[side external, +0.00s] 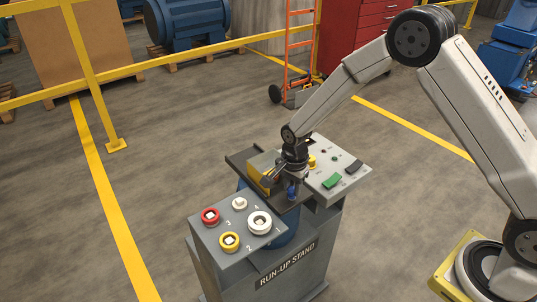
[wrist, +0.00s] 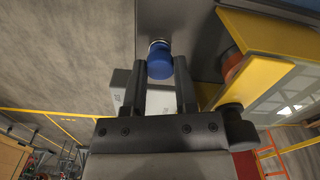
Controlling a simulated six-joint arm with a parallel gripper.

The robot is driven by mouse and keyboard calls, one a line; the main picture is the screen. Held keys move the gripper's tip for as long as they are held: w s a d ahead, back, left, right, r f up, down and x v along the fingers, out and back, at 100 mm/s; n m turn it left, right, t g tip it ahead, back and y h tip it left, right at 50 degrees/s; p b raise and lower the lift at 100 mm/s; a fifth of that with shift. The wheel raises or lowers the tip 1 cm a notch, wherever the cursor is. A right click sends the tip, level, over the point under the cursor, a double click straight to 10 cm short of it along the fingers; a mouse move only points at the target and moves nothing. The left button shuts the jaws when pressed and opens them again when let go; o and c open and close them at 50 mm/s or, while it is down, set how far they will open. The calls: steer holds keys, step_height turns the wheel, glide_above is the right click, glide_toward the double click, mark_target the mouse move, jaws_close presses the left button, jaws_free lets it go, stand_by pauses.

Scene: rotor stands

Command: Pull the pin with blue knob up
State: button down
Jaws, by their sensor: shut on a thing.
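The pin with the blue knob (side external: 292,191) stands on the dark top plate of the run-up stand, in front of a yellow guard. In the wrist view the blue knob (wrist: 160,62) sits between the fingertips of my gripper (wrist: 160,70). My gripper is shut on the knob, with one finger on each side. In the side view my gripper (side external: 291,176) reaches down over the knob and partly hides it. A light metal collar shows at the knob's far side in the wrist view. How far the pin is out of its hole cannot be told.
The yellow guard (wrist: 265,50) is close beside the knob. A control panel (side external: 240,222) with red, yellow and white knobs is at the front left. Another panel (side external: 335,166) with green and black switches is at the right.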

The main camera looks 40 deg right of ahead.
mark_target(292, 189)
steer(key=shift+r, duration=0.1)
stand_by(0.5)
steer(key=shift+r, duration=1.35)
steer(key=shift+c, duration=1.9)
jaws_free()
step_height(292, 189, up, 8)
steer(key=shift+s, duration=0.1)
